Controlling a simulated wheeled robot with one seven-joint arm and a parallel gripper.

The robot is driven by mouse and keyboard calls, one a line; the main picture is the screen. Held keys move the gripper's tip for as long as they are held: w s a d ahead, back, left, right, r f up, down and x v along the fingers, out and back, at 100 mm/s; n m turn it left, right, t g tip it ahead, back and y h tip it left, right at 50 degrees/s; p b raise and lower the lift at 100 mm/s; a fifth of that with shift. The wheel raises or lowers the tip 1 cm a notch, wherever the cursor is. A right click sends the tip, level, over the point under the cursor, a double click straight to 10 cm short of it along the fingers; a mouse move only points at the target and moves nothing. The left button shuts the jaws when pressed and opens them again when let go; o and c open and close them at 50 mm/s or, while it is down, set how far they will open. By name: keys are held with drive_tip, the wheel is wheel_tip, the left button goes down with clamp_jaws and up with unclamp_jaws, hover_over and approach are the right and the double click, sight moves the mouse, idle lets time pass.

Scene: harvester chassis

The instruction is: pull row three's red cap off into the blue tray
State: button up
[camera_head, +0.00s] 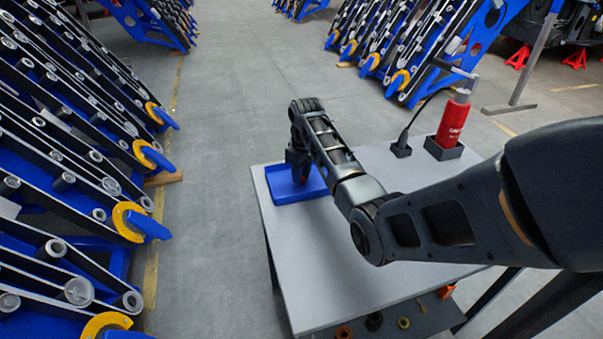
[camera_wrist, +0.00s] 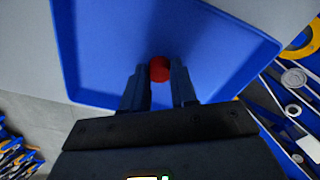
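The red cap (camera_wrist: 159,69) is between my gripper's fingertips in the wrist view, with a finger against each side. My gripper (camera_wrist: 159,76) is shut on it. Behind the cap is the floor of the blue tray (camera_wrist: 225,45). In the head view my gripper (camera_head: 300,172) points down over the blue tray (camera_head: 283,190) on the grey table, low and inside its outline. I cannot tell whether the cap touches the tray floor. The head view does not show the cap clearly, as my gripper and arm hide it.
The grey table (camera_head: 330,265) holds a red bottle-like tool (camera_head: 453,122) in a black holder at its back right. Blue harvester rows with yellow rings (camera_head: 128,222) stand to the left, and more (camera_head: 405,50) stand behind. Open floor (camera_head: 215,150) lies between the left rows and the table.

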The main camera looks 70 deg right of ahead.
sight(303, 178)
drive_tip(key=o, duration=0.5)
drive_tip(key=shift+s+a+r, duration=0.1)
drive_tip(key=shift+s+r, duration=0.05)
drive_tip(key=shift+r, duration=1.8)
drive_tip(key=shift+s+a+r, duration=0.1)
drive_tip(key=shift+r, duration=1.8)
drive_tip(key=shift+w, duration=0.1)
